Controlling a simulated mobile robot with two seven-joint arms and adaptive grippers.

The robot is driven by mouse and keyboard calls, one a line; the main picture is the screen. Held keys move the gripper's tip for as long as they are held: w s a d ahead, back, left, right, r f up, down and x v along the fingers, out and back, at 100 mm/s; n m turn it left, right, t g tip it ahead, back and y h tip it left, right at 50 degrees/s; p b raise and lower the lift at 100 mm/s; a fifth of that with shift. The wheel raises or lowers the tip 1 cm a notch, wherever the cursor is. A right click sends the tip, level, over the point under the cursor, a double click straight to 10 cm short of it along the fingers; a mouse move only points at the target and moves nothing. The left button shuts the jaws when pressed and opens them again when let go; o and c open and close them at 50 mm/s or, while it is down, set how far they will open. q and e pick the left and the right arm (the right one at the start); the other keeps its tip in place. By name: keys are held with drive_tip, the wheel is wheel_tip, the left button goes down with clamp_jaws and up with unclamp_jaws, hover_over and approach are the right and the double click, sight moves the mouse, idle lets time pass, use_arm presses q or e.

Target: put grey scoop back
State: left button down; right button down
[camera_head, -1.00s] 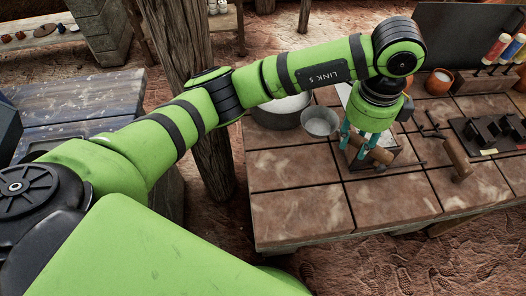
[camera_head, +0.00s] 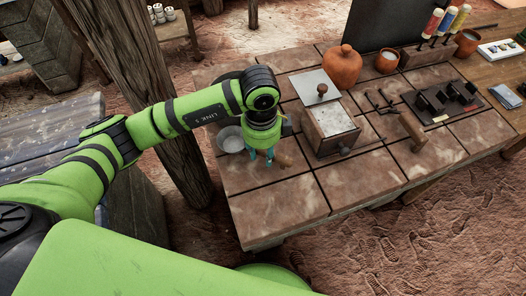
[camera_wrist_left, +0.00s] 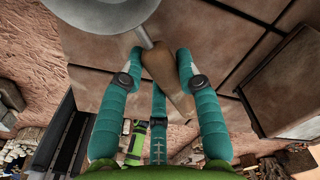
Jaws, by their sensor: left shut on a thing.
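The grey scoop has a round metal bowl (camera_head: 230,138) and a brown wooden handle (camera_head: 284,160). In the head view, my left gripper (camera_head: 262,158) points down over the left part of the tiled table (camera_head: 290,205), shut on the handle. The bowl sticks out to the left of the fingers. In the left wrist view, the teal fingers (camera_wrist_left: 158,85) flank the wooden handle (camera_wrist_left: 160,66), and the grey bowl (camera_wrist_left: 105,14) shows at the top edge. I cannot tell how high the scoop is above the table. My right gripper is not in view.
A wooden box with a knobbed lid (camera_head: 325,122) stands just right of the gripper. Behind it is an orange clay jar (camera_head: 342,67). A wooden-handled hammer (camera_head: 412,130) and a black tool block (camera_head: 445,100) lie farther right. The table's front left is clear.

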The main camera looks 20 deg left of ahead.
sight(262, 151)
use_arm(q)
drive_tip(key=shift+f, duration=0.9)
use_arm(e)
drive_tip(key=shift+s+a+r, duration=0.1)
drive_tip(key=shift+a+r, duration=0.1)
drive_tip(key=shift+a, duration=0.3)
use_arm(q)
drive_tip(key=shift+f, duration=0.2)
drive_tip(key=c, duration=0.9)
unclamp_jaws()
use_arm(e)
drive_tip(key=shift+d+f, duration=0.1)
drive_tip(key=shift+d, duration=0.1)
use_arm(q)
drive_tip(key=shift+r, duration=0.3)
drive_tip(key=shift+w+r, duration=0.1)
drive_tip(key=shift+r, duration=0.2)
wheel_tip(262, 151, up, 11)
drive_tip(key=shift+a+r+b, duration=0.1)
drive_tip(key=shift+a+b, duration=0.05)
drive_tip(key=shift+b, duration=0.65)
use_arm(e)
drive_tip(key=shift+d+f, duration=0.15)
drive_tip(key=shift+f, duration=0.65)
